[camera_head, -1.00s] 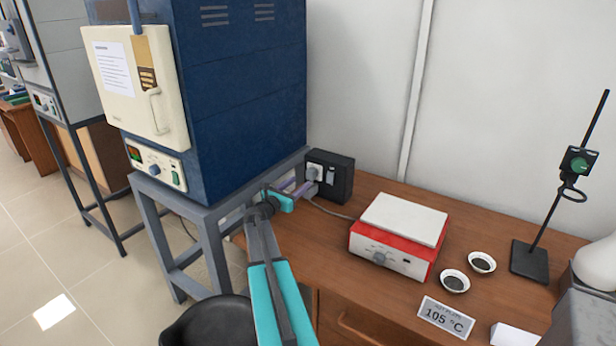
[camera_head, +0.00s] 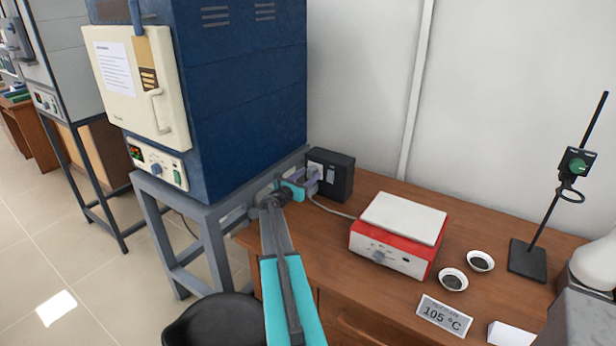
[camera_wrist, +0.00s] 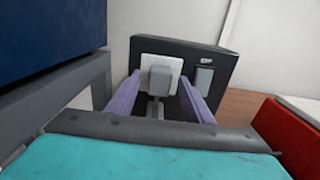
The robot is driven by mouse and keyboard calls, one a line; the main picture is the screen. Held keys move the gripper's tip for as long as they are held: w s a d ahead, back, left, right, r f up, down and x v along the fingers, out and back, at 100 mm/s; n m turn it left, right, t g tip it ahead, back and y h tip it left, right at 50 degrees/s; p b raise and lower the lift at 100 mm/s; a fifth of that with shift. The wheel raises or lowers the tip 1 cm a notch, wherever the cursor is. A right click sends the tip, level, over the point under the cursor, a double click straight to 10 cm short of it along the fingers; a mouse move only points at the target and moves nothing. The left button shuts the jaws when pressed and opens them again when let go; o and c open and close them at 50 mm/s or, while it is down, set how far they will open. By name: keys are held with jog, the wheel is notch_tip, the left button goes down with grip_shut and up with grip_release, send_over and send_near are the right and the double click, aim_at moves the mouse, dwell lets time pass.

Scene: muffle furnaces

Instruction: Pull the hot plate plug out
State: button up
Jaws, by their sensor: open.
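The hot plate (camera_head: 397,236) is a red box with a white top on the wooden bench; a grey cord runs from it to a black socket box (camera_head: 335,177) against the wall. In the wrist view, the grey plug (camera_wrist: 159,80) sits in the white socket plate (camera_wrist: 177,66) on the front of the box (camera_wrist: 220,60). My gripper (camera_head: 308,184) is at the front of the box. In the wrist view, the two purple fingers of my gripper (camera_wrist: 160,100) are apart, one on each side of the plug. I cannot tell whether either finger touches it.
A blue furnace (camera_head: 245,80) on a grey metal stand (camera_head: 205,215) rises close to the left of my arm. Two small dishes (camera_head: 467,270), a 105 °C sign (camera_head: 444,314) and a rod stand (camera_head: 530,260) are on the right of the bench. A grey rocker switch (camera_wrist: 203,78) is right of the socket.

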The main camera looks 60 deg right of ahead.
aim_at(309, 174)
grip_shut()
jog(key=shift+a+f+b, duration=0.1)
jog(key=shift+a+b, duration=0.45)
jog(key=shift+a, duration=1.4)
jog(key=shift+c, duration=2.3)
grip_release()
jog(key=o, duration=0.5)
jog(key=shift+a, duration=0.2)
jog(key=shift+c, duration=0.2)
jog(key=shift+d, duration=0.15)
